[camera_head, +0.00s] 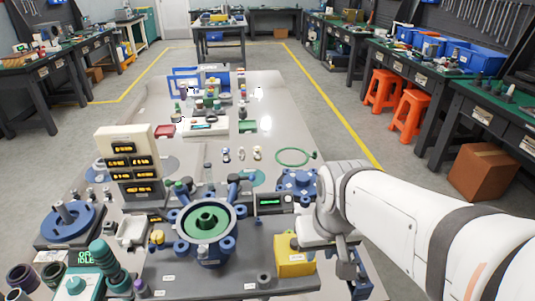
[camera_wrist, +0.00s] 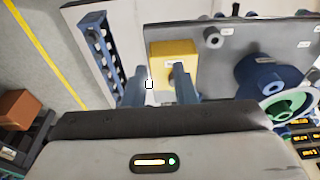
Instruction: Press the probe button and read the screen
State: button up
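My gripper (camera_wrist: 158,84) is open in the wrist view, its two fingers apart with nothing clearly held between them. In the head view it hangs at the right end of the grey fixture plate (camera_head: 225,280). A yellow block (camera_head: 295,263) on that plate stands just left of the gripper. In the wrist view the block (camera_wrist: 172,50) is partly covered by the right finger. A small screen (camera_head: 270,202) with a green readout stands behind the plate. Its text is too small to read. I cannot make out which part is the probe button.
A blue ring fixture with a green centre (camera_head: 206,222) stands left of the yellow block. A panel with orange readouts (camera_head: 130,162) stands at the left. A teal knobbed device (camera_head: 76,286) is at the front left. Open floor lies right of the bench.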

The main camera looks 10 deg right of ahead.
grip_shut()
dwell(0.6)
